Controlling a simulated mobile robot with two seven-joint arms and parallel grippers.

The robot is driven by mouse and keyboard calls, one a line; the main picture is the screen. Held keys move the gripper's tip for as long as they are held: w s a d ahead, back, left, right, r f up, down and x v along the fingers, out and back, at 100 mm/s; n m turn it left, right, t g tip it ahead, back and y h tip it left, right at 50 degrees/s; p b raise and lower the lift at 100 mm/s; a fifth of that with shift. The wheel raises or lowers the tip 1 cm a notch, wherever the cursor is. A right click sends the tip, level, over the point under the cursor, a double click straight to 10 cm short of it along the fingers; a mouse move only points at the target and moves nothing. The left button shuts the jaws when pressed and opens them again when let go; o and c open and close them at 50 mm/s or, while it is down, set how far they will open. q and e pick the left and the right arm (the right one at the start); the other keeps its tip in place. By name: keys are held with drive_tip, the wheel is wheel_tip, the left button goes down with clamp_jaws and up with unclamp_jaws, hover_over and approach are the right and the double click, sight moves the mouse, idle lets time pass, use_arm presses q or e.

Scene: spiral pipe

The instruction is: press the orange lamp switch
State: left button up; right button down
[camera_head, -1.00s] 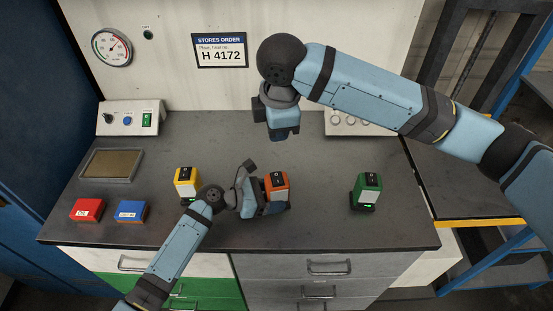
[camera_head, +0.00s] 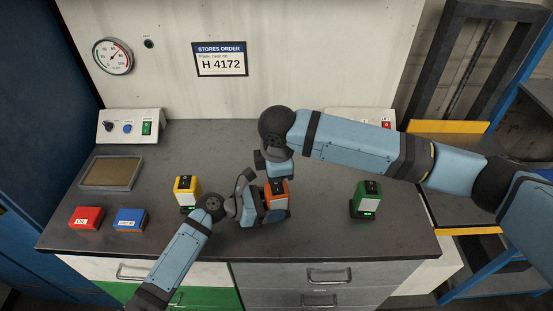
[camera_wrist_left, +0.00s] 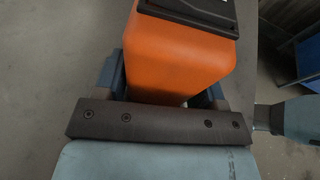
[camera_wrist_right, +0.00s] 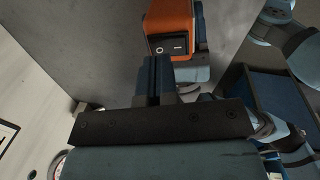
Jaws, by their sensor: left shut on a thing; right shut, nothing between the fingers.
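The orange lamp (camera_head: 279,187) stands on the grey bench top, with a black rocker switch on its top. The switch (camera_wrist_right: 174,44) shows clearly in the right wrist view. My left gripper (camera_head: 266,211) is shut on the orange lamp, its fingers on both sides of the orange body (camera_wrist_left: 182,55) in the left wrist view. My right gripper (camera_head: 277,174) is shut and empty, pointing down just above and behind the lamp. In the right wrist view its fingertips (camera_wrist_right: 158,68) are close to the switch; I cannot tell whether they touch it.
A yellow lamp (camera_head: 187,188) stands to the left and a green lamp (camera_head: 367,200) to the right. A red box (camera_head: 86,218), a blue box (camera_head: 129,220) and a shallow tray (camera_head: 110,173) lie at left. A control panel (camera_head: 130,127) stands behind. The bench is clear before the green lamp.

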sight(277, 190)
drive_tip(key=shift+w+f, duration=0.15)
drive_tip(key=shift+f, duration=0.7)
drive_tip(key=shift+f, duration=0.5)
drive_tip(key=shift+s+d, duration=0.2)
drive_tip(key=shift+s, duration=0.75)
wheel_tip(277, 190, up, 15)
drive_tip(key=w, duration=0.1)
drive_tip(key=shift+w+a, duration=0.2)
drive_tip(key=shift+w, duration=0.15)
